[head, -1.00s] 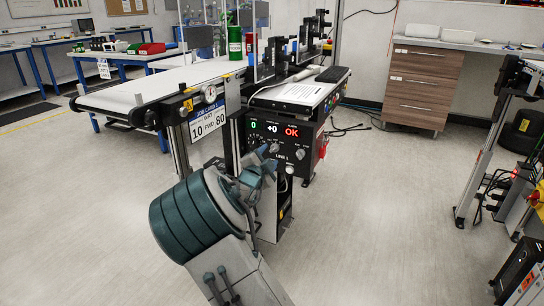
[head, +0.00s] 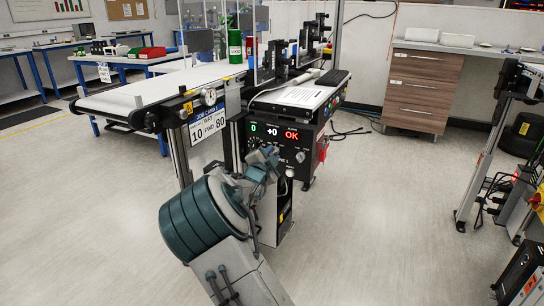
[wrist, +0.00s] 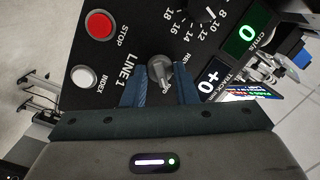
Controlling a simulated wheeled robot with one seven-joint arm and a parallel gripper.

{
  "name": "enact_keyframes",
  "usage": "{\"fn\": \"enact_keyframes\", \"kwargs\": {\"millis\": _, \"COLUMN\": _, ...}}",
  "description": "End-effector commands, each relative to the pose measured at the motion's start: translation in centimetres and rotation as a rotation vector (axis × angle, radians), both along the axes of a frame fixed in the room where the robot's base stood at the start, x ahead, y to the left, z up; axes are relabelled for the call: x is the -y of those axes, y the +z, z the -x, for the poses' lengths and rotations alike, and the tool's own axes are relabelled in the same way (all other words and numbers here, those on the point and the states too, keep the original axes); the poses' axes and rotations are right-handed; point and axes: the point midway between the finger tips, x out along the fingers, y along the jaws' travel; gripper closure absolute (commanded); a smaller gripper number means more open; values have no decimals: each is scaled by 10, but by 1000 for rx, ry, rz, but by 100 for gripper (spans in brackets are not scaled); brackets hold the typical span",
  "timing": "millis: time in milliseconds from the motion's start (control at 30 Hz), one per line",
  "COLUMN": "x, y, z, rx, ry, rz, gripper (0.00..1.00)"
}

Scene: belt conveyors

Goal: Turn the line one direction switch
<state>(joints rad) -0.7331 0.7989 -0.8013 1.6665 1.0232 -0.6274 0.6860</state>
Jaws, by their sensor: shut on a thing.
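The line one control panel (head: 312,140) faces me on the end of the conveyor, with displays reading 0, +0 and OK. In the wrist view the panel, marked LINE 1 (wrist: 116,72), shows rotated. The grey direction switch knob (wrist: 160,68) stands between my fingers, its pointer part tilted in the picture. My gripper (wrist: 160,88) is shut on this knob, one finger on each side. In the head view my gripper (head: 266,160) covers the panel's lower left, so the switch is hidden there. Part of the label by the knob is hidden by my fingers.
A red STOP button (wrist: 99,25) and a white INDEX button (wrist: 82,76) sit beside the knob, and a numbered speed dial (wrist: 208,10) is on its other side. A job card (head: 207,124) reads 10 FWD 80.

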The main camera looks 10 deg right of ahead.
Motion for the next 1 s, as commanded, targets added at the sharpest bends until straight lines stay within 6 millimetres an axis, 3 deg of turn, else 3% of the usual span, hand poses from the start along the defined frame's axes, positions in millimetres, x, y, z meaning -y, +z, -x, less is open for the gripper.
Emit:
{"fn": "enact_keyframes", "kwargs": {"millis": 367, "x": 1, "y": 4, "z": 0, "rx": -91, "ry": -1, "rz": 121, "gripper": 97}}
{"fn": "enact_keyframes", "kwargs": {"millis": 1000, "x": 0, "y": 7, "z": 0, "rx": -441, "ry": 1, "rz": 600, "gripper": 97}}
